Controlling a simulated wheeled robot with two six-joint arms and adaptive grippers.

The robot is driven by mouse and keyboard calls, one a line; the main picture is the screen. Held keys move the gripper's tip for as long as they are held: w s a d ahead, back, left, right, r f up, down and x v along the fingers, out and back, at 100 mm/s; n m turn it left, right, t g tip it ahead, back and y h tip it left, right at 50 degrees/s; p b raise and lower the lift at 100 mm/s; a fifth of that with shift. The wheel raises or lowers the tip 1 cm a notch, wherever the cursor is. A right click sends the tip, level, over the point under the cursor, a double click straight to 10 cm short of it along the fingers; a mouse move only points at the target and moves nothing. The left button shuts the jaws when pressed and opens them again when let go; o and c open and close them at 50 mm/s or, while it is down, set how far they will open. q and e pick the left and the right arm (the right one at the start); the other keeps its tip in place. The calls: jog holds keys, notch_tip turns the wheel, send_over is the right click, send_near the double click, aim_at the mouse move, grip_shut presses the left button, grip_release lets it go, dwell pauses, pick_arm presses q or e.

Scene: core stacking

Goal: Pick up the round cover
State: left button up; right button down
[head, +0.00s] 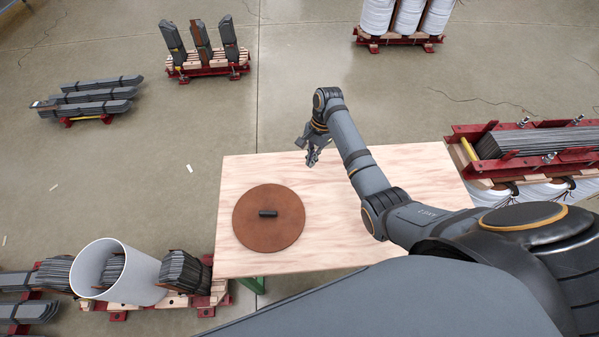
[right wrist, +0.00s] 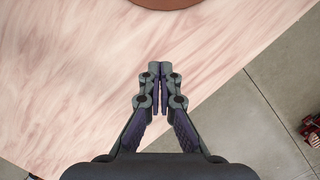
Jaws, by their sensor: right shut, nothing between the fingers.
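The round cover (head: 262,233) is a flat brown disc with a short black handle (head: 268,213) at its middle. It lies on the left part of the wooden table (head: 400,170). My right gripper (head: 312,160) is shut and empty, above the table's far edge, up and right of the cover and apart from it. In the right wrist view the shut fingertips (right wrist: 160,68) point toward the cover, whose edge (right wrist: 165,3) just shows at the top. My left gripper is not in view.
A red frame with dark sheets (head: 535,143) stands at the right. More stacks (head: 203,50) stand on the floor beyond. The table around the cover is clear.

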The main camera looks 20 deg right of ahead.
aim_at(297, 192)
jog(key=x, duration=0.2)
jog(key=shift+s+a+f, duration=0.15)
jog(key=shift+s+f, duration=0.2)
jog(key=x, duration=0.5)
jog(key=shift+w+f, duration=0.2)
jog(key=shift+f, duration=0.25)
jog(key=shift+s+a+f, duration=0.2)
jog(key=shift+a+f, duration=0.2)
jog(key=shift+s+a+r+p, duration=0.1)
jog(key=shift+s+a+p, duration=0.2)
jog(key=shift+a+p, duration=0.2)
jog(key=shift+s+a+p, duration=0.3)
jog(key=shift+a+p, duration=0.05)
jog(key=shift+a, duration=0.15)
jog(key=shift+s+a, duration=0.15)
jog(key=shift+a, duration=0.35)
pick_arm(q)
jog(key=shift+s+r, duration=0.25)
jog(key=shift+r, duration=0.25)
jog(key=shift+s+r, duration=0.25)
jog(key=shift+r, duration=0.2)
